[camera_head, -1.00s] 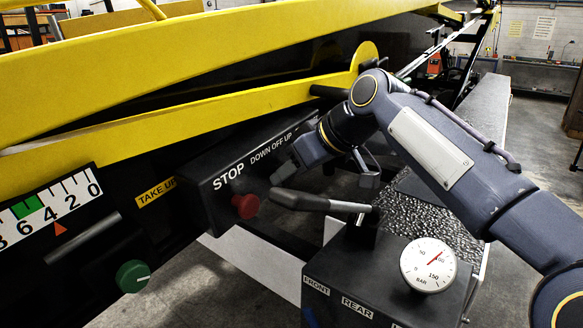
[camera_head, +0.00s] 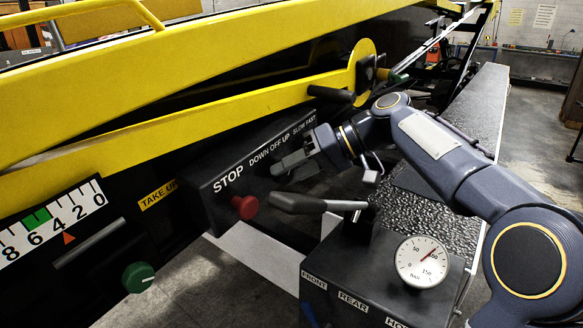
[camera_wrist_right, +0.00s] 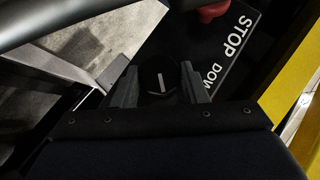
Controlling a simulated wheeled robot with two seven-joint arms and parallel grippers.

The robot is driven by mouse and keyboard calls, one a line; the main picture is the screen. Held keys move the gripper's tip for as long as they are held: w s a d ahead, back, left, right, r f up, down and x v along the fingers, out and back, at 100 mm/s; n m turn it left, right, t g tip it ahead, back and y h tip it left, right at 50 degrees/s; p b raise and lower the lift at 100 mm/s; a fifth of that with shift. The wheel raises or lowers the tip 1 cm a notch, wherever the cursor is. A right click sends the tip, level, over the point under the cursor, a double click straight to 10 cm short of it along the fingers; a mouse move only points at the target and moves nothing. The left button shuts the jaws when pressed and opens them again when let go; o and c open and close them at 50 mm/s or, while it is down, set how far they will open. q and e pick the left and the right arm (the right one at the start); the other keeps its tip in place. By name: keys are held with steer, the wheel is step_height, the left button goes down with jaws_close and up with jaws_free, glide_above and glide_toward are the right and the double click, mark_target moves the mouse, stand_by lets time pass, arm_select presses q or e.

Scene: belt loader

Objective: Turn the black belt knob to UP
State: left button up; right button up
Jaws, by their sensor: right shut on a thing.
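The black belt knob (camera_wrist_right: 151,72) shows in the right wrist view, round and dark with a white line on its face. My right gripper (camera_wrist_right: 160,82) is shut on it, one finger on each side. In the head view my right gripper (camera_head: 284,166) is at the control panel (camera_head: 207,196), just below the DOWN OFF UP label (camera_head: 270,150), and hides the knob. I cannot tell which word the white line points to. My left gripper is not in view.
A red STOP knob (camera_head: 244,207) sits left of my gripper. A black lever handle (camera_head: 312,203) lies close below it, above a box with a round gauge (camera_head: 422,262). A yellow rail (camera_head: 190,128) runs above the panel. A green knob (camera_head: 137,277) is at lower left.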

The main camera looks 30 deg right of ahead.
steer(key=shift+y, duration=0.3)
steer(key=o, duration=0.9)
steer(key=shift+o, duration=0.2)
steer(key=p+v, duration=0.1)
steer(key=v, duration=0.7)
steer(key=shift+a, duration=0.1)
